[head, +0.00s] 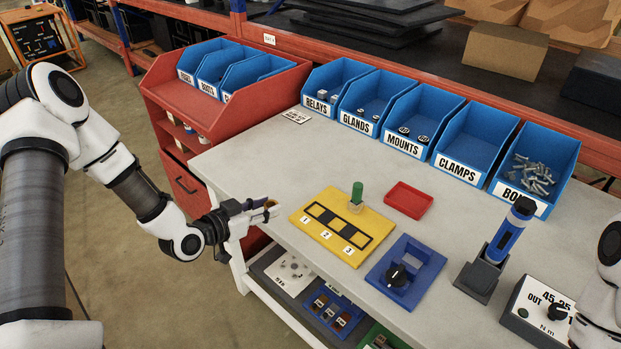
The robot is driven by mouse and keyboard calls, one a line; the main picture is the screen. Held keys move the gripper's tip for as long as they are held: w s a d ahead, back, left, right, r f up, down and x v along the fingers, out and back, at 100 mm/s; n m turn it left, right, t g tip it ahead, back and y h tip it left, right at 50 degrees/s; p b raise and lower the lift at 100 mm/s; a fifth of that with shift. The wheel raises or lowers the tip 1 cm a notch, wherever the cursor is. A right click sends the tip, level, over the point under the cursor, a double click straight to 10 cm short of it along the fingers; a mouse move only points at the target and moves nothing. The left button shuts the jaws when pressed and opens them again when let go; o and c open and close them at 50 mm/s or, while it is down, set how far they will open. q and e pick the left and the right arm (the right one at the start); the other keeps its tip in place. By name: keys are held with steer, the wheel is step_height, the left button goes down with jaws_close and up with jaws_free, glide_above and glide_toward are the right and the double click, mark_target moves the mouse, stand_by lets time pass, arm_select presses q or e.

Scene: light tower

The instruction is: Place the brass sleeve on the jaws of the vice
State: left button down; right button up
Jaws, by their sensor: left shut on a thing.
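My left gripper (266,209) is at the near left edge of the grey table, left of the yellow board. It is shut on a small brass-coloured piece, which I take to be the brass sleeve (269,204); the fingers hide most of it. The left gripper is well to the left of this block. My right gripper is out of view; only part of that arm shows at the right edge.
The yellow board (372,223) has slots numbered 1 to 3 and a green-topped piece (357,195). A blue fixture (428,257) with a black knob, a red tray (409,200) and a dial box (525,310) stand nearby. Blue bins (395,143) line the back. The table's left part is clear.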

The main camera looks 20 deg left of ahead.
arm_select(q)
steer(key=d+m+h, duration=0.1)
steer(key=d, duration=0.2)
steer(key=d+f+g+h, duration=0.1)
steer(key=d, duration=0.3)
steer(key=d+f+m, duration=0.1)
steer(key=d, duration=0.2)
steer(key=shift+d+f+m+g+h, duration=0.15)
steer(key=shift+d+m+g+h, duration=0.15)
steer(key=shift+d+g+h, duration=0.1)
steer(key=d, duration=0.2)
steer(key=d+n+t+y, duration=0.1)
steer(key=d+f+n+y, duration=0.1)
steer(key=d, duration=0.1)
steer(key=shift+d+t, duration=0.3)
steer(key=shift+d, duration=0.05)
steer(key=a+r+n+y, duration=0.1)
steer(key=y, duration=0.1)
steer(key=a+r+n+y, duration=0.1)
steer(key=n+y, duration=0.1)
steer(key=w+a+r+n+t+y, duration=0.1)
steer(key=a, duration=0.1)
steer(key=shift+r+n+y, duration=0.25)
steer(key=shift+n+y, duration=0.05)
steer(key=shift+y, duration=0.1)
